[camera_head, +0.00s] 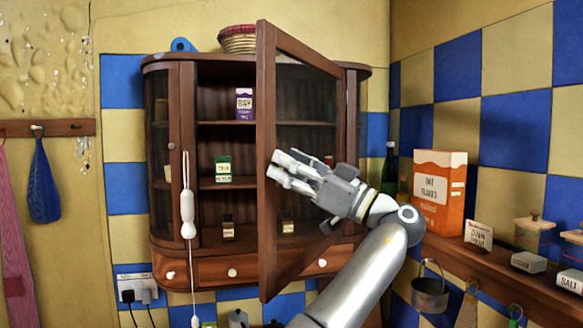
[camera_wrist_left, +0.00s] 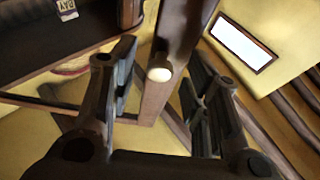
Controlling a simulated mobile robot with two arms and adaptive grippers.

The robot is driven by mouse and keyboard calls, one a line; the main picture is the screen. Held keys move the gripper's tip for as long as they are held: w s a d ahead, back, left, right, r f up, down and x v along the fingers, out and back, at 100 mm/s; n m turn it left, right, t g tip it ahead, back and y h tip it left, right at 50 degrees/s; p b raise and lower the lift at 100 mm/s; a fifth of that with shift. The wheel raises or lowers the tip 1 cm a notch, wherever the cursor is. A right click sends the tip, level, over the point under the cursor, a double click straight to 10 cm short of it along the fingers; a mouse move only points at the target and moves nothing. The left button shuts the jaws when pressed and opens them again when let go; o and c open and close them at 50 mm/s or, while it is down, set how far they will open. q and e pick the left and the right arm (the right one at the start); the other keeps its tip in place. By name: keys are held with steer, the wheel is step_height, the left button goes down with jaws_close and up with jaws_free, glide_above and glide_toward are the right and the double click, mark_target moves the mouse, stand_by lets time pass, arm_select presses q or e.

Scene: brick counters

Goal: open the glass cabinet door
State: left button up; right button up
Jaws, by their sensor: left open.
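The wooden wall cabinet (camera_head: 215,268) hangs on the tiled wall. Its glass door (camera_head: 267,90) is hinged on the right and stands swung well out towards me, so the shelves show on its left. My left gripper (camera_head: 283,169) is open at the door's outer side, its fingertips close to the free upright of the frame. In the left wrist view the open gripper (camera_wrist_left: 161,62) has the door's frame edge and a pale round knob (camera_wrist_left: 160,74) between its fingers, with space visible on both sides. Contact cannot be told. My right gripper is not in view.
Boxes and small jars stand on the shelves, among them a green box (camera_head: 223,169). A white pull cord (camera_head: 188,205) hangs before the cabinet's left part. An orange carton (camera_head: 438,190) stands on the right-hand shelf (camera_head: 470,258). A basket (camera_head: 238,40) sits on top.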

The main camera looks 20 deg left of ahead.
arm_select(q)
steer(key=v, duration=0.7)
steer(key=shift+d, duration=0.2)
steer(key=shift+f, duration=0.15)
steer(key=shift+c, duration=0.3)
